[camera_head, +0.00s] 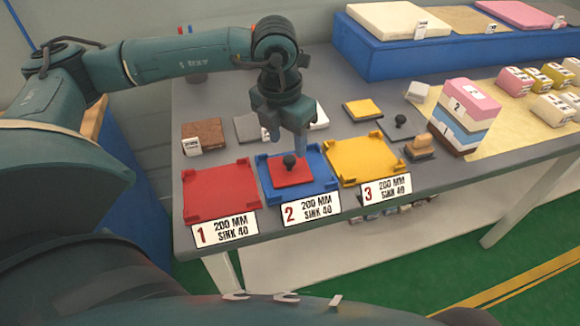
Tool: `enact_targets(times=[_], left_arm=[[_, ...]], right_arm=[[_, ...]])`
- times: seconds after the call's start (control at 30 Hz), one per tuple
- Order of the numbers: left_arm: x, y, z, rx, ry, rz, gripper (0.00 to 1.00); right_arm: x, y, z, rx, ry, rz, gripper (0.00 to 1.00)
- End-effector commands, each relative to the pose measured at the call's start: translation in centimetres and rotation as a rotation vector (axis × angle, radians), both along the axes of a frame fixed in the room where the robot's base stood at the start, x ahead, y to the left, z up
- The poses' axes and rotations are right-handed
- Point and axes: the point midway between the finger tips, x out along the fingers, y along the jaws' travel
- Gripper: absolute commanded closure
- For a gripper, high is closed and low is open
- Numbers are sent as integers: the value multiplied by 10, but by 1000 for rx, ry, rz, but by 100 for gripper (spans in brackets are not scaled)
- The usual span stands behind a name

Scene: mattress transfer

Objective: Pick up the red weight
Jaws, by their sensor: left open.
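The red weight (293,176) is a flat red square with a black knob (290,161) on top. It lies inside the blue tray (263,176), which stands behind the label marked 2. My left gripper (285,145) points down just above and behind the knob. Its fingers are open and it holds nothing. One finger shows close beside the knob; I cannot tell whether they touch. My right gripper is out of view.
The red tray (220,190) stands left of the blue tray and the yellow tray (362,161) right of it. A dark knobbed weight (402,130) and a stack of coloured blocks (464,115) stand further right. A long blue platform (390,58) is at the back.

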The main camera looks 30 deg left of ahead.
Motion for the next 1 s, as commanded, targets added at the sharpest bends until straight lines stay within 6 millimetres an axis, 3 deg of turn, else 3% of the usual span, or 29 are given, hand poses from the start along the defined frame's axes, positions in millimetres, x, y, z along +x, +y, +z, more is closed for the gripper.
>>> enact_targets(times=[0.17,0.43,0.73,1.0], left_arm=[[1,0,-13,0,3,0,52],[4,0,-51,-1,2,0,52],[5,0,-56,-1,1,-1,52],[5,0,-56,-1,0,-1,74]], right_arm=[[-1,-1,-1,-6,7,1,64],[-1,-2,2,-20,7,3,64],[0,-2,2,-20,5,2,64],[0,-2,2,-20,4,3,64]])
